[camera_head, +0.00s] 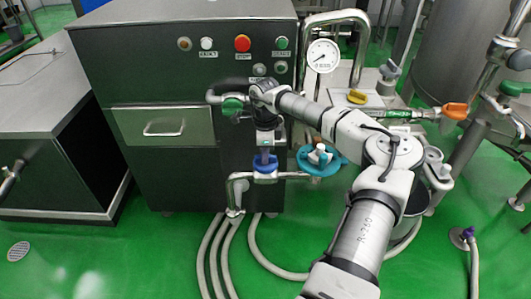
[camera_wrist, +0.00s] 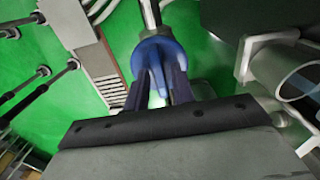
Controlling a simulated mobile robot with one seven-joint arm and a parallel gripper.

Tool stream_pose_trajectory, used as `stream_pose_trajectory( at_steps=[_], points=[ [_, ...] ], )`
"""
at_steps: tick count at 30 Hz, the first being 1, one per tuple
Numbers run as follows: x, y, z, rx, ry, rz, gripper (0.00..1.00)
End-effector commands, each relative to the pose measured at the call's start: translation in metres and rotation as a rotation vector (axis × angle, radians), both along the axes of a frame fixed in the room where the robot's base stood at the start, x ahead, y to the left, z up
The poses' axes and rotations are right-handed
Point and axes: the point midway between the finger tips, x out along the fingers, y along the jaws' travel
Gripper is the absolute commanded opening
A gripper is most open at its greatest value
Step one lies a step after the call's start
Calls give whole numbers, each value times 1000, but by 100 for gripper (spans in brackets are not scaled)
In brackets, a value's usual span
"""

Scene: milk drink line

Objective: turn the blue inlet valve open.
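The blue inlet valve (camera_head: 265,166) sits on a metal pipe low at the front of the dark machine in the head view. In the wrist view, the blue valve (camera_wrist: 158,52) shows as a round cap with an upright grip. My gripper (camera_head: 265,155) points down onto it from above. In the wrist view, the two dark fingers of my gripper (camera_wrist: 160,82) stand apart, one on each side of the blue grip. Whether both fingers press on it cannot be told.
A larger blue handwheel (camera_head: 318,159) stands just right of the valve, beneath my arm. A green-handled valve (camera_head: 232,105) is above left, close to my wrist. A yellow handle (camera_head: 357,97) and an orange handle (camera_head: 456,110) lie further right. Hoses (camera_head: 222,262) run over the green floor.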

Motion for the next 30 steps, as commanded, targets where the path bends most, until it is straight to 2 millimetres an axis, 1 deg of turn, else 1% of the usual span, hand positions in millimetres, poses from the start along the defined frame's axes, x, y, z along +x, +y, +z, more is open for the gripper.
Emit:
stream_pose_trajectory(
  at_steps=[1,2,10,14,17,24,27,30],
  points=[
    [0,0,0,-1,1,-1,32],
    [0,0,-1,-1,2,-1,34],
    [-1,-1,-1,-2,3,-2,34],
    [0,-2,9,-3,2,-3,34],
    [0,-1,25,-3,1,-3,34],
    [0,-1,81,-3,0,-2,34],
    [0,-1,102,-3,0,-2,34],
    [0,-1,118,-2,1,-1,34]
  ],
)
